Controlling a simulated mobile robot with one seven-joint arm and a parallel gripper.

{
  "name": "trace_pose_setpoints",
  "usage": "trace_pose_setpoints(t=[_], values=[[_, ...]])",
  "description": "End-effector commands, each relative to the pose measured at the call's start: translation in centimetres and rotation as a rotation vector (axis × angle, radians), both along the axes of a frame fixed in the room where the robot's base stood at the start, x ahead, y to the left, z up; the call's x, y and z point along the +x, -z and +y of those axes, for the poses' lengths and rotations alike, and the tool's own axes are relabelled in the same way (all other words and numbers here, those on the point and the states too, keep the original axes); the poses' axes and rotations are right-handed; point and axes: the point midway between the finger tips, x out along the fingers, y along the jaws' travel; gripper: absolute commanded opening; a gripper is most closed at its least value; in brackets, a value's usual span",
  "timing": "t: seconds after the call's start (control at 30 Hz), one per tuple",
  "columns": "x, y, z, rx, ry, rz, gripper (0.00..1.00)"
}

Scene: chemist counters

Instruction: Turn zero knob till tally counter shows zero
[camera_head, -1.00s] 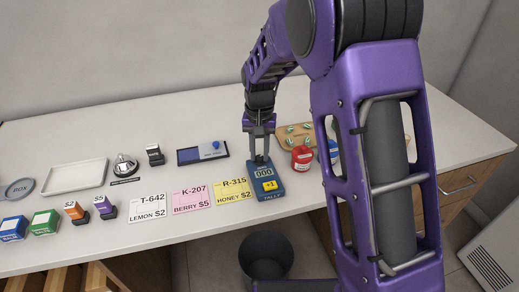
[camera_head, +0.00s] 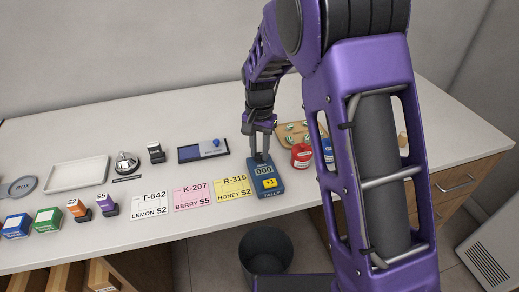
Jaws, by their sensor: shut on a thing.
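The tally counter (camera_head: 269,188) is a blue box on the counter with a yellow "+1" button on its face. Its display (camera_head: 264,170) appears to read 000. My gripper (camera_head: 261,157) points down at the counter's far end, just behind the display. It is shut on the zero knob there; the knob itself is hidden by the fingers.
Left of the tally counter lie a yellow card (camera_head: 233,187), a pink card (camera_head: 193,196) and a white card (camera_head: 149,204). A red jar (camera_head: 301,156) and a wooden board (camera_head: 290,129) stand close on its right. A dark bin (camera_head: 265,250) is on the floor in front.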

Motion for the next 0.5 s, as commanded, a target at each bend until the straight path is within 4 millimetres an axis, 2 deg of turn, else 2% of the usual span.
trace_pose_setpoints(t=[0.1, 0.13, 0.27, 0.5], values=[[0.12, -0.13, 0.01, 0.001, -0.001, -0.004, 0.0], [0.12, -0.13, 0.01, 0.001, -0.001, -0.004, 0.34], [0.09, -0.09, 0.0, 0.001, -0.001, -0.003, 0.58], [0.04, -0.04, 0.01, 0.001, -0.001, -0.001, 0.59]])
